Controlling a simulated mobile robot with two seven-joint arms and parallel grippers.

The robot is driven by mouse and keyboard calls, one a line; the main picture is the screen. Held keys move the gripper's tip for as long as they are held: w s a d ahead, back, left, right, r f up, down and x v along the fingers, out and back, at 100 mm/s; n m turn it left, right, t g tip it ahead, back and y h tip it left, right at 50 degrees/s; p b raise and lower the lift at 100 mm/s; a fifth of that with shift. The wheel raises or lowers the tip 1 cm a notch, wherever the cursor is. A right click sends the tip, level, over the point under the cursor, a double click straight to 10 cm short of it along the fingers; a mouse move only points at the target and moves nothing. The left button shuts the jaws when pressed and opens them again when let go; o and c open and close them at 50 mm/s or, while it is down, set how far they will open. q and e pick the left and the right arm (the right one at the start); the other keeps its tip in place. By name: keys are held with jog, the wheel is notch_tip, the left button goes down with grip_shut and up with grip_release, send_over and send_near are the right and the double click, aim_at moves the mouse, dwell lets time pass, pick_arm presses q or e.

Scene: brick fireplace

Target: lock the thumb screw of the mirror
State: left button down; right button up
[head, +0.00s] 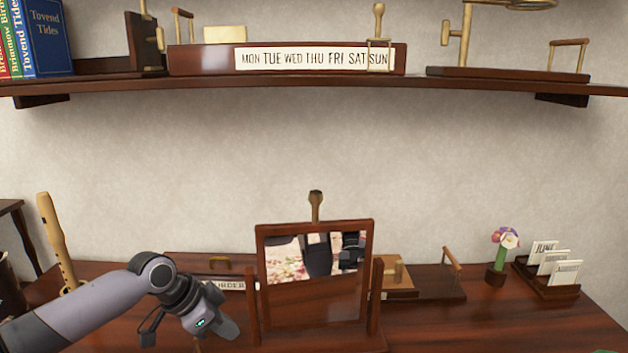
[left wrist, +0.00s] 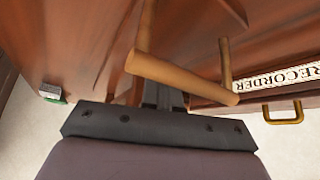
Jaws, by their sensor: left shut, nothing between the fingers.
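The mirror (head: 306,295) stands on the desk in a dark wooden frame between two wooden posts (head: 375,296). Its glass reflects a floral pattern and dark machine parts. I cannot make out a thumb screw; the side of the left post facing my gripper is partly hidden. My left gripper (head: 226,328) is just left of the mirror, shut and empty, apart from the mirror frame. In the left wrist view, a tan rod (left wrist: 180,76) crosses in front of my left fingers, which are mostly hidden. My right gripper does not show directly.
A recorder (head: 58,242) stands at the left. A flower pot (head: 496,274) and calendar card holder (head: 547,284) stand right. A shelf (head: 300,82) hangs above.

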pick_arm(q)
jog(key=shift+f+b, duration=0.35)
jog(key=shift+f, duration=0.45)
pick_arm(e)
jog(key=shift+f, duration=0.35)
